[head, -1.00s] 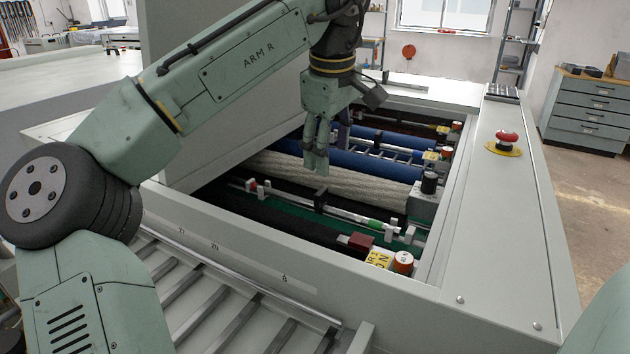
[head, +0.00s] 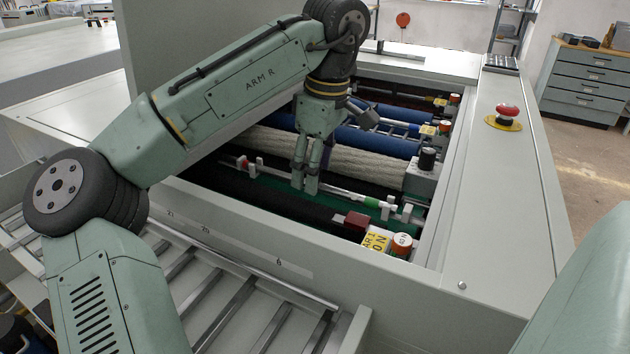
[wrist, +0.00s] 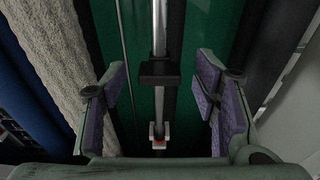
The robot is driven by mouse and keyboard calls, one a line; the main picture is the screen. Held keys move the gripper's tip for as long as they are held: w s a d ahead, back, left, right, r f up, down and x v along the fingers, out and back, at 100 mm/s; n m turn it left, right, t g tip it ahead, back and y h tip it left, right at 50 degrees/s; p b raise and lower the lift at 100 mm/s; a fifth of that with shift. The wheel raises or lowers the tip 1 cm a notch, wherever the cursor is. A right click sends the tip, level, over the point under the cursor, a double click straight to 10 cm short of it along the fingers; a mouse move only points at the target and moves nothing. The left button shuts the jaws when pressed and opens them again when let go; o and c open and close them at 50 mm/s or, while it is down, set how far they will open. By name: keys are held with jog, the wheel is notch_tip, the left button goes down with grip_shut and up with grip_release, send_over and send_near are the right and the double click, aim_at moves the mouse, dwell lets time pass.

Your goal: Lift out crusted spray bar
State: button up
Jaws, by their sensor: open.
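The spray bar (head: 345,195) is a thin pale bar lying across the machine's open bay, in front of the cream roller. White clips show near its ends, with a red mark at the left and a green mark at the right. Any crust is too small to tell. In the wrist view the bar (wrist: 160,35) runs down the middle, with a black block (wrist: 160,73) on it and a clip (wrist: 159,135) lower down. My gripper (head: 304,187) points down over the bar's middle. In the wrist view my gripper (wrist: 164,85) is open, its purple pads either side of the black block, apart from it.
The cream textured roller (head: 370,166) and blue rollers (head: 385,142) lie behind. The bay's pale rim (head: 340,260) surrounds these. A red emergency button (head: 508,111) sits at right.

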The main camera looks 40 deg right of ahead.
jog(key=shift+f, duration=0.75)
jog(key=shift+c, duration=0.2)
jog(key=shift+w, duration=0.1)
grip_shut()
jog(key=shift+r, duration=0.2)
